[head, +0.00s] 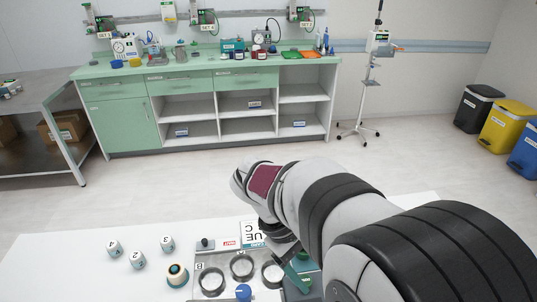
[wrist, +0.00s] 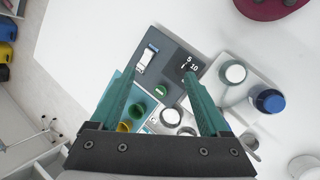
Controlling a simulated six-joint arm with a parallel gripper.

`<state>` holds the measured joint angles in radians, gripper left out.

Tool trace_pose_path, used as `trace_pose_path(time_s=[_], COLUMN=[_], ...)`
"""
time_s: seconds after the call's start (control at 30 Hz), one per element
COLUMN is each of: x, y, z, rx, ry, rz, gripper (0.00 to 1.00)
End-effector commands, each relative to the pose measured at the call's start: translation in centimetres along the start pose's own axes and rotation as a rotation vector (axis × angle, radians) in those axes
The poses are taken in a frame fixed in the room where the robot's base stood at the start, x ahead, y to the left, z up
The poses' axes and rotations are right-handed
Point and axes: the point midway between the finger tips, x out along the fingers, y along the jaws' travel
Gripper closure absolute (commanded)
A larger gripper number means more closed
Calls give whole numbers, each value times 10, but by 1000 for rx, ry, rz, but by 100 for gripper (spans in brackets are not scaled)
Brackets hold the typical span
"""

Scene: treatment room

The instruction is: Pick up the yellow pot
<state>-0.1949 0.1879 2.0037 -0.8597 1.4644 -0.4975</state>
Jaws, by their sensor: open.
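A small yellow round thing (wrist: 123,127), likely the yellow pot, shows low in the wrist view, beside the left finger, on a light-blue area. Green round pieces (wrist: 137,110) sit close to it. My gripper (wrist: 159,74) is open, with its two teal fingers spread and nothing between the tips that I can see held. In the head view my gripper (head: 296,268) is over the right part of the equipment on the white table. My arm hides much of that area, and I cannot make out the yellow pot on the table there.
A metal tray with round cups (head: 241,266) lies left of my gripper. Small numbered white pots (head: 137,260) and a cream pot (head: 177,274) stand farther left. A blue-capped bottle (wrist: 269,101) stands at right in the wrist view. The table's left side (head: 50,262) is bare.

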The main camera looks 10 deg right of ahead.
Motion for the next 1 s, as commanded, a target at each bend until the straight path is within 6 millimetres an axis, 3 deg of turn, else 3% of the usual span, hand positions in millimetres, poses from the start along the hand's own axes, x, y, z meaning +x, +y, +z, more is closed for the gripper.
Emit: trace_pose_path(time_s=[0.03,0.1,0.2,0.33,0.4,0.5,0.8,1.0], x=[10,22,42,63,69,78,132,147], y=[14,30,33,20,14,16,76,92], z=[-40,-99,-176,-242,-259,-269,-276,-278], rx=[-187,-461,-800,-1087,-1168,-1210,-1208,-1209], ry=[-53,-131,-250,-379,-421,-447,-447,-446], rz=[112,284,502,700,758,790,787,788], gripper=[21,21,21,21,21,21,21,21])
